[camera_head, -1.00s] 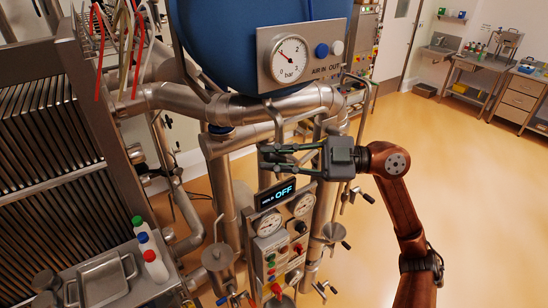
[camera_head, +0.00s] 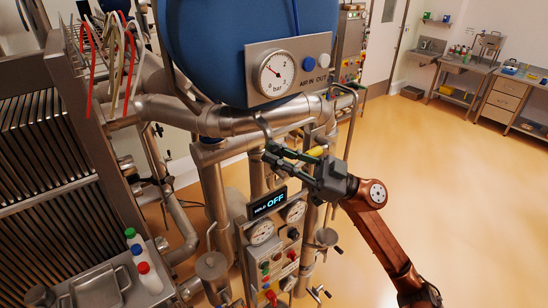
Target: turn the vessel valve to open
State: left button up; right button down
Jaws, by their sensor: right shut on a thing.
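My right gripper (camera_head: 276,155) is in front of the pipework below the blue vessel (camera_head: 215,45). Its fingers are closed on the vessel valve's handle, which they mostly hide. A yellow piece (camera_head: 316,151) shows just behind the gripper body; I cannot tell for sure whether it is part of the handle. A curved metal rod (camera_head: 262,125) comes down from the pipe to the fingertips. The display (camera_head: 268,203) below the gripper reads OFF. My left gripper is not in view.
A pressure gauge panel (camera_head: 290,70) is mounted on the vessel. A control box (camera_head: 279,262) with buttons and dials stands below the gripper. A plate stack (camera_head: 45,190) and a tray (camera_head: 98,288) with bottles are at left. The floor (camera_head: 440,170) at right is clear.

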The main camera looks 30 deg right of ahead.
jog(key=d+m+t, duration=0.1)
jog(key=m+t, duration=0.2)
jog(key=d+m+t+p, duration=0.1)
jog(key=m, duration=0.1)
jog(key=shift+w+d+r+t, duration=0.2)
jog(key=shift+d+r+t, duration=0.1)
jog(key=shift+r+t, duration=0.1)
jog(key=shift+w+d+m+t+h, duration=0.15)
jog(key=shift+m+t+h, duration=0.15)
jog(key=shift+m+t, duration=0.35)
jog(key=shift+s+d+m+t+h, duration=0.15)
jog(key=shift+m+t+h, duration=0.25)
jog(key=shift+m, duration=0.35)
jog(key=shift+w+d+t, duration=0.1)
jog(key=shift+w+t, duration=0.05)
jog(key=shift+t, duration=0.1)
jog(key=c, duration=2.2)
grip_release()
jog(key=shift+c, duration=0.2)
jog(key=o, duration=0.4)
jog(key=shift+d+f, duration=0.15)
jog(key=shift+d, duration=0.15)
jog(key=shift+a, duration=0.1)
jog(key=shift+a, duration=0.15)
